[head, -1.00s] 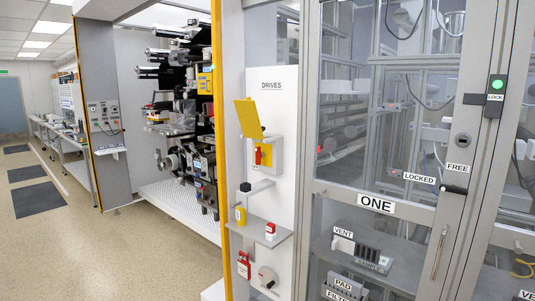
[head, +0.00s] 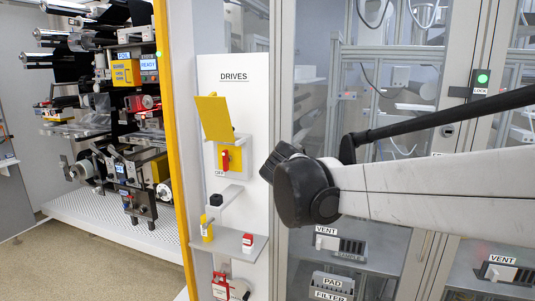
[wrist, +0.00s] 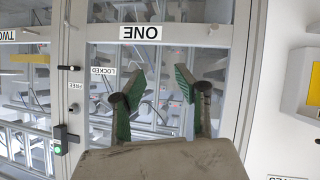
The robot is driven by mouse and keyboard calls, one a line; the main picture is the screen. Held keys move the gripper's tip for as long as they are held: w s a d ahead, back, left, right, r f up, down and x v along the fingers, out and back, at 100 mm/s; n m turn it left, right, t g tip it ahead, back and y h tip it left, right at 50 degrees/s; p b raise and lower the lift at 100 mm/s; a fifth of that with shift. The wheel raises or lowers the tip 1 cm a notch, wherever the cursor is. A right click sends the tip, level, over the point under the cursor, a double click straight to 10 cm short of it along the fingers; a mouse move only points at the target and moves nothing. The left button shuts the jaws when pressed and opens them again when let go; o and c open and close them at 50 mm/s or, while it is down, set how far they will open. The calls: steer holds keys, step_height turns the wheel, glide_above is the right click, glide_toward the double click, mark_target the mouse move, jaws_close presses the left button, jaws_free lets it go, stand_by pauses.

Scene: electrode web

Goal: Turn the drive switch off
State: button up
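The drive switch has a red handle (head: 226,160) on a yellow plate (head: 236,156), set in a grey box on the white panel marked DRIVES (head: 255,108). The handle looks upright. A small label at the box's lower left seems to read OFF. A yellow cover flap (head: 214,117) stands raised above the handle. My arm reaches in from the right in the head view, its dark end right of the switch and apart from it. My gripper (wrist: 160,82) shows in the wrist view, open and empty, facing the glass door. A yellow part of the switch unit (wrist: 313,84) shows at that view's right edge.
Below the switch, a grey shelf (head: 230,248) holds a yellow padlock (head: 207,229) and a red-and-white item (head: 247,242). A bracket with a black knob (head: 216,199) juts out above it. Door ONE (wrist: 140,33) is right of the panel, with metal framing.

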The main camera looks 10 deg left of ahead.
steer(key=w+a+r+t+p, duration=0.1)
steer(key=w+a+t, duration=0.35)
steer(key=a, duration=1.25)
steer(key=t+y+p, duration=0.1)
steer(key=t+y, duration=0.1)
glide_toward(224, 156)
steer(key=w, duration=0.3)
steer(key=w+d+p, duration=0.1)
steer(key=w, duration=0.3)
steer(key=w+p, duration=0.1)
steer(key=w, duration=0.3)
steer(key=shift+d+f, duration=0.15)
jaws_close()
